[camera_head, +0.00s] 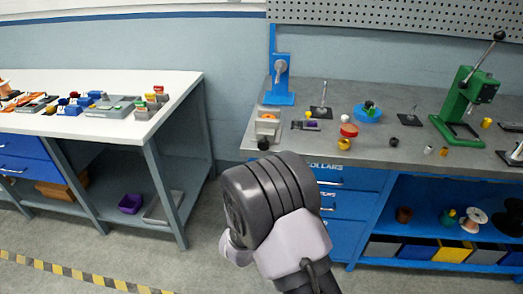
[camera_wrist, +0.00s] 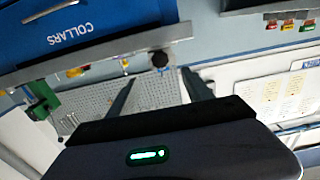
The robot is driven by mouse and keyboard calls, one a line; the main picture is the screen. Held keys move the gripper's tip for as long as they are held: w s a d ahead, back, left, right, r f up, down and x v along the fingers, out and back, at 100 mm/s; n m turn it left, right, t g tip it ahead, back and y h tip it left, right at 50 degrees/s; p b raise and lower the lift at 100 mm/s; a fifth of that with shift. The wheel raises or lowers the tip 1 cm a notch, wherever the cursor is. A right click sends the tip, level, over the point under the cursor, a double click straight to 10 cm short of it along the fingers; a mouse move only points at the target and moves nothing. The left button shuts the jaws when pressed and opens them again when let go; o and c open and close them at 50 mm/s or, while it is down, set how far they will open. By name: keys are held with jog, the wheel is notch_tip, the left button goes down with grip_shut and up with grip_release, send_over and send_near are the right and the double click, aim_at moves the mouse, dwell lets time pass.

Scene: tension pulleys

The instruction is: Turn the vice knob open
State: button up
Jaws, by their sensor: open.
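The vice (camera_head: 267,124), a small grey body with orange parts, stands at the left front corner of the grey workbench. Its round black knob (camera_head: 263,144) sticks out past the bench's front edge. In the wrist view the black knob (camera_wrist: 160,60) shows just beyond and between my fingertips, apart from them. My gripper (camera_wrist: 160,88) is open and empty, with its two dark fingers spread. In the head view my wrist is in front of the bench, below the knob, and hides the fingers.
The grey workbench (camera_head: 330,160) holds a blue press (camera_head: 279,75), a red and white round part (camera_head: 349,128), a blue dish (camera_head: 368,114) and a green press (camera_head: 463,100). Blue drawers (camera_head: 345,200) are below. A white table (camera_head: 170,95) stands left, with floor between.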

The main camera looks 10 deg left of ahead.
aim_at(264, 147)
jog(key=w, duration=0.4)
jog(key=w+b, duration=0.1)
jog(key=w, duration=0.3)
jog(key=w+b, duration=0.1)
jog(key=w, duration=0.3)
jog(key=shift+w+d, duration=0.25)
jog(key=shift+w, duration=0.1)
grip_shut()
jog(key=n, duration=0.6)
jog(key=shift+n, duration=0.3)
jog(key=n+p, duration=0.1)
jog(key=n, duration=0.5)
jog(key=shift+d, duration=0.1)
jog(key=shift+n, duration=0.4)
